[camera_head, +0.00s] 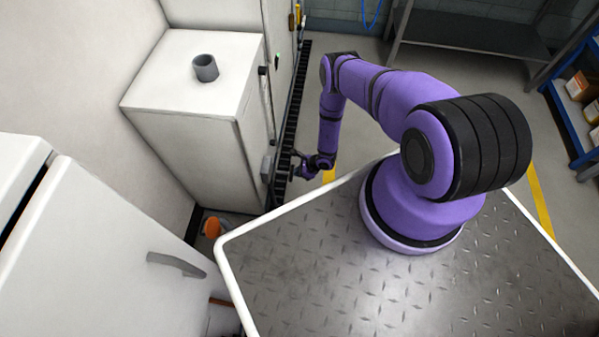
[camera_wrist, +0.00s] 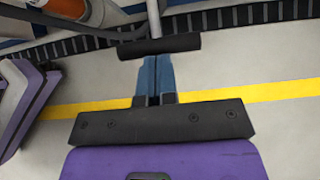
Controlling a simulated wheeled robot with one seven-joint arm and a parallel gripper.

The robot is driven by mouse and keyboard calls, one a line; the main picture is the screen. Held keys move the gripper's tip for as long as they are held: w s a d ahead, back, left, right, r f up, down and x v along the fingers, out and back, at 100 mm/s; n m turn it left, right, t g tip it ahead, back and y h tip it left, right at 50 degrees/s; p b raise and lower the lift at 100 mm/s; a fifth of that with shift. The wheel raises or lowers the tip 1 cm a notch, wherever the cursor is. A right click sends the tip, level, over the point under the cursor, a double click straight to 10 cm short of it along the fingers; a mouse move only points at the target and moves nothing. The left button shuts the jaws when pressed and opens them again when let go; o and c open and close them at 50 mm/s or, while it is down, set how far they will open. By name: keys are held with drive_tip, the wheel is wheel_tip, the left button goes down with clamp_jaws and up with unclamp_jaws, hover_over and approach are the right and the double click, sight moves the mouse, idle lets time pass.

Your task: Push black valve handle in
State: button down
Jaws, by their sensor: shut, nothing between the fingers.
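The black valve handle (camera_wrist: 159,46) is a short dark crossbar on a thin grey stem (camera_wrist: 153,20) in the wrist view. The stem runs from the bar's middle towards the top edge. My gripper (camera_wrist: 153,60) has its blue fingers closed together and empty. The fingertips point at the middle of the bar and meet its near edge in the picture; I cannot tell whether they touch it. In the head view my gripper (camera_head: 309,165) is low beside the white cabinet (camera_head: 190,150), where the handle is too small and dark to make out clearly.
A dark slotted strip (camera_wrist: 230,17) runs along the floor's edge, with a yellow floor line (camera_wrist: 270,91) nearer. An orange cylinder (camera_wrist: 97,12) lies at the wrist view's upper left. A white unit with a grey handle (camera_head: 176,264) stands at the head view's lower left.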

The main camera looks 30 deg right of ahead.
sight(281, 172)
drive_tip(key=shift+w+a, duration=0.6)
drive_tip(key=shift+a, duration=0.25)
drive_tip(key=shift+w+a, duration=0.65)
drive_tip(key=shift+a, duration=0.2)
drive_tip(key=shift+w+a, duration=0.6)
drive_tip(key=shift+a, duration=0.25)
drive_tip(key=shift+d, duration=0.1)
